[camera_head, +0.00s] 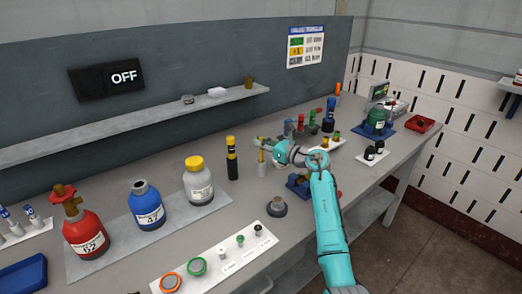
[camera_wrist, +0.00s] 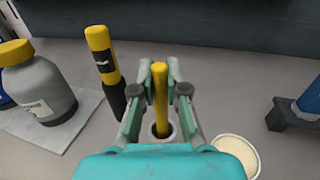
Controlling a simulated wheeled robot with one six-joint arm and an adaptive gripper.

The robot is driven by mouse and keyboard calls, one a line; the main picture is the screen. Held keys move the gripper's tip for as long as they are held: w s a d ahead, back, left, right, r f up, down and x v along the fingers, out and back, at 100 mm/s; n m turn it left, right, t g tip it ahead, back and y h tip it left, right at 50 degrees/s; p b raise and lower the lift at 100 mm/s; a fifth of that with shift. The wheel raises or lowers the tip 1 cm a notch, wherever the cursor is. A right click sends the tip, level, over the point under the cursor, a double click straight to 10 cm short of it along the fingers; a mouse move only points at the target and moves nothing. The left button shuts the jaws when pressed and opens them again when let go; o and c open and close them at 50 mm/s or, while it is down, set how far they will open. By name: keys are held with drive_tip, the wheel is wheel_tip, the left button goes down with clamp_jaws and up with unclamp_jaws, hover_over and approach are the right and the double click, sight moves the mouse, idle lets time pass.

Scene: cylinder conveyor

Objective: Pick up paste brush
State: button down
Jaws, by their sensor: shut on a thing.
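The paste brush appears as a slim yellow handle (camera_wrist: 160,88) in the wrist view, standing nearly upright. Its lower end is inside a small grey cup (camera_head: 262,169) on the bench. In the wrist view the cup (camera_wrist: 171,131) is partly covered by my gripper. My gripper (camera_wrist: 159,80) is shut on the yellow handle, with one finger on either side of it. In the head view my gripper (camera_head: 263,151) reaches from the right to the handle, just above the cup. The brush's bristle end is hidden.
A black tool with a yellow top (camera_head: 232,158) stands close left of the cup. A yellow-capped bottle (camera_head: 199,184) is further left. A dark grey round pot (camera_head: 277,206) sits in front, and a blue block (camera_head: 297,185) lies under my arm.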

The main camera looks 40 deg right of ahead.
wheel_tip(320, 180, up, 10)
drive_tip(key=shift+r, duration=0.1)
idle(0.4)
drive_tip(key=shift+s, duration=0.1)
idle(1.4)
